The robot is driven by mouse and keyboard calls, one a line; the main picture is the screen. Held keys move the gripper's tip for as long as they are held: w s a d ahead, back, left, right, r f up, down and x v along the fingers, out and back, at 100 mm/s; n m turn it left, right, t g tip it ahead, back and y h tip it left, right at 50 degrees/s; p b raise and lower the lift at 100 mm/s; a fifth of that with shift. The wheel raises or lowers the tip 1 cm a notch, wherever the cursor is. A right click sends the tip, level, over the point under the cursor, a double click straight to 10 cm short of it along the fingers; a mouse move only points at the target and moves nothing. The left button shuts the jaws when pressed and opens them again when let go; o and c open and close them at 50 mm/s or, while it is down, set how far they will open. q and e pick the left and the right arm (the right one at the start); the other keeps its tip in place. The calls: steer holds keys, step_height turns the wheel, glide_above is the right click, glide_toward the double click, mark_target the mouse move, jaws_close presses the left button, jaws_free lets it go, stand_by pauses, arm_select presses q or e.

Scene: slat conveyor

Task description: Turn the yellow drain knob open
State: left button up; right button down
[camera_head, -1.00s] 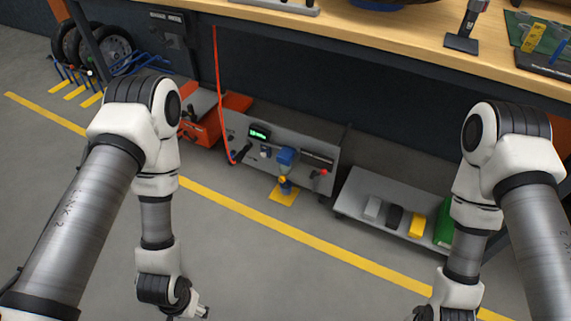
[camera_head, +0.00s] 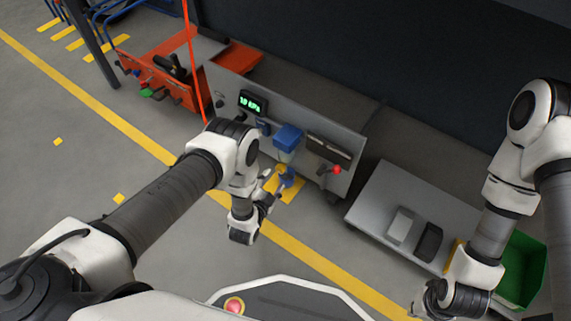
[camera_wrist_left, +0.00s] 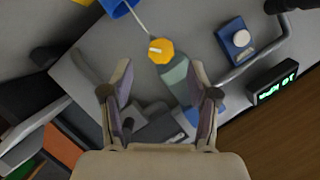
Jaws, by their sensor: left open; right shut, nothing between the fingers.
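The yellow drain knob (camera_wrist_left: 160,50) shows in the left wrist view with a pale line on its face. It sits at the end of a translucent bowl (camera_wrist_left: 177,82) under the blue filter body (camera_head: 288,137). In the head view the knob (camera_head: 281,169) is small and partly crowded by my gripper. My left gripper (camera_wrist_left: 161,75) is open and empty, and the knob appears just beyond and between its fingertips; contact cannot be told. In the head view the left gripper (camera_head: 268,188) is below the filter. My right gripper (camera_head: 424,306) is shut and empty at lower right.
A grey panel (camera_head: 235,86) carries a green-lit display (camera_head: 252,102) and a red-tipped lever (camera_head: 336,170).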

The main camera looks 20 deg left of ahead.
mark_target(279, 171)
arm_select(q)
steer(key=b+x, duration=0.3)
steer(key=x, duration=0.3)
steer(key=shift+f, duration=0.15)
steer(key=shift+w, duration=0.45)
steer(key=shift+c, duration=0.4)
jaws_close()
